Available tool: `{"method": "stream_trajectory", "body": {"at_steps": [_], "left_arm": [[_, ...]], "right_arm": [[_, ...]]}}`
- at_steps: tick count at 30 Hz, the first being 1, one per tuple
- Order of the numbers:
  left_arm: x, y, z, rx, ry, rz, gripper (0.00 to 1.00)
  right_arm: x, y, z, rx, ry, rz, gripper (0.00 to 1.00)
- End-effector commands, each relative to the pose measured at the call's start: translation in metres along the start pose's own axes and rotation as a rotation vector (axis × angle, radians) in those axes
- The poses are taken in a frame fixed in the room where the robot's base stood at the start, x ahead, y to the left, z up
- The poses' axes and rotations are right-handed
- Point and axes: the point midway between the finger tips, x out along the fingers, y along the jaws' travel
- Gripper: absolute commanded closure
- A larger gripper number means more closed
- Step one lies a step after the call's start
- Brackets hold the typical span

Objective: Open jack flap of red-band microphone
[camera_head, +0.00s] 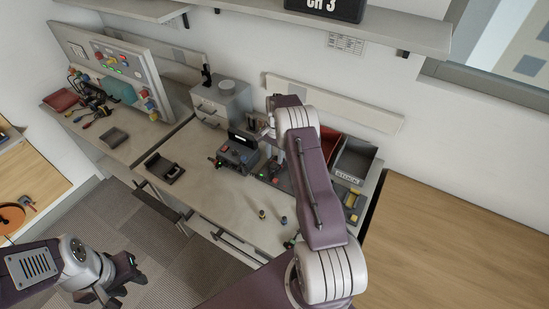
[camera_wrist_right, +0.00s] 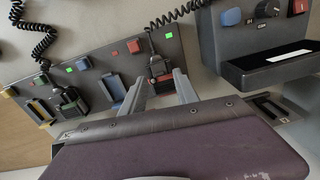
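In the right wrist view, a dark microphone with a coiled cord and red at its lower part (camera_wrist_right: 158,66) sits at a dark panel (camera_wrist_right: 100,62), beside a green light. I take it for the red-band microphone; its jack flap cannot be made out. My right gripper (camera_wrist_right: 160,92) is open, its two grey fingers apart on either side of the microphone's lower end. I cannot tell whether they touch it. In the head view my right arm hides most of the panel and that gripper. My left gripper (camera_head: 118,279) looks open and empty, low at the left above the floor.
A second corded microphone (camera_wrist_right: 70,102) stands at the panel, near coloured slots. A dark radio unit with knobs (camera_wrist_right: 262,45) is close at the right of the wrist view. The head view shows the workbench (camera_head: 205,190), a grey drawer box (camera_head: 220,103) and grey bin (camera_head: 354,160).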

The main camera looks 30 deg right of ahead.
Motion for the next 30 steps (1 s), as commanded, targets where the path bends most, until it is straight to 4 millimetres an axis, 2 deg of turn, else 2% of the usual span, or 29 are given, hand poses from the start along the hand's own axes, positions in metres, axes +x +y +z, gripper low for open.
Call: {"method": "stream_trajectory", "body": {"at_steps": [3,6,14,17,18,25,28,30], "left_arm": [[-0.005,0.000,-0.001,0.000,0.000,0.000,0.64],[-0.006,0.000,-0.001,0.000,0.000,0.000,0.64],[-0.006,0.000,-0.001,0.000,0.000,0.000,0.64],[-0.006,0.000,-0.001,0.000,0.000,0.000,0.64],[-0.006,0.000,-0.001,0.000,0.000,0.000,0.64],[-0.009,0.000,-0.001,0.000,0.000,0.000,0.64],[-0.014,0.000,-0.002,0.000,0.000,0.000,0.64],[-0.010,0.000,-0.001,0.000,0.000,0.000,0.64]], "right_arm": [[0.017,0.000,0.000,0.000,-0.001,0.001,0.63],[0.025,0.000,0.000,-0.001,0.000,0.000,0.63],[0.028,0.000,0.000,-0.001,0.001,-0.001,0.63],[0.028,0.000,0.000,-0.001,0.001,-0.001,0.88],[0.028,0.000,0.000,-0.001,0.001,-0.001,1.00],[0.026,0.000,0.001,0.001,0.025,0.001,1.00],[0.024,0.000,0.003,-0.001,0.085,0.002,1.00],[0.026,0.001,0.006,-0.005,0.142,-0.001,1.00]]}}
